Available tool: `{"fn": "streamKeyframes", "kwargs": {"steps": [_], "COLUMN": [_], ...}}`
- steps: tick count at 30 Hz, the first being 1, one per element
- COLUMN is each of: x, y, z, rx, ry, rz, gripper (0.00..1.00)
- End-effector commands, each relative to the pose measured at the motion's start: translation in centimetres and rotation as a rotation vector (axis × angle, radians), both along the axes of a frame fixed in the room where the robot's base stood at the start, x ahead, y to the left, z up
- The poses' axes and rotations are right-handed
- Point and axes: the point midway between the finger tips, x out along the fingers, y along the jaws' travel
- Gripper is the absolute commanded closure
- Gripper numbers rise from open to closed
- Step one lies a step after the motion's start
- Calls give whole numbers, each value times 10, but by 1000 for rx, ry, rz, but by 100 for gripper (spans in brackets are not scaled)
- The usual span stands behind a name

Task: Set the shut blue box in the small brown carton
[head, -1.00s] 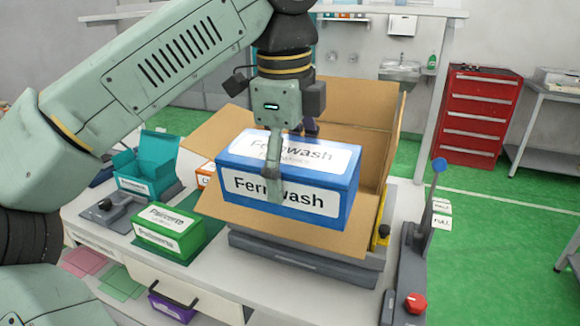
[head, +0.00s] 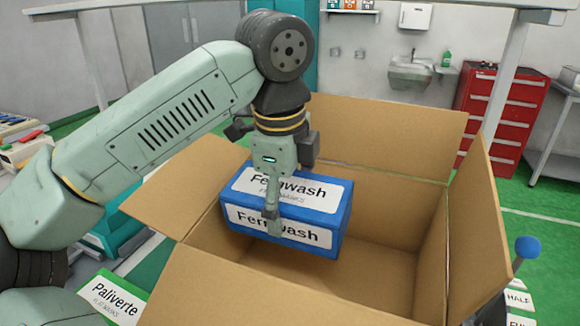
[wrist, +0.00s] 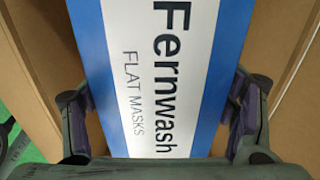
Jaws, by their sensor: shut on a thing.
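The shut blue box (head: 287,238) with white "Fernwash" labels is held level in my gripper (head: 271,205). In the head view it hangs over the left part of the open brown carton (head: 422,252). Its lower part looks to be at or below the height of the carton's rim; I cannot tell if it touches a wall. In the wrist view the box top (wrist: 160,75) fills the middle, with a finger of my gripper (wrist: 162,125) on each side. The carton's flaps stand open outward, and its floor shows bare to the right of the box.
A green "Paliverte" box (head: 110,298) lies left of the carton, below its left flap. A lever with a blue knob (head: 527,247) stands close to the carton's right side. A teal box (head: 115,232) is partly hidden behind my arm.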

Motion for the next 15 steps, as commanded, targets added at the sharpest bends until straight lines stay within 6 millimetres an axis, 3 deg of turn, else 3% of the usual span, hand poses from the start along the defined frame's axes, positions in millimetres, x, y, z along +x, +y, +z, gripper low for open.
{"fn": "streamKeyframes", "kwargs": {"steps": [1,6,15], "x": [-1,-3,-4], "y": [0,-3,-4], "z": [-19,-52,-68], "rx": [-2,-3,-3], "ry": [0,-5,-7], "rz": [-4,-6,-7], "gripper": [57,57,57]}}
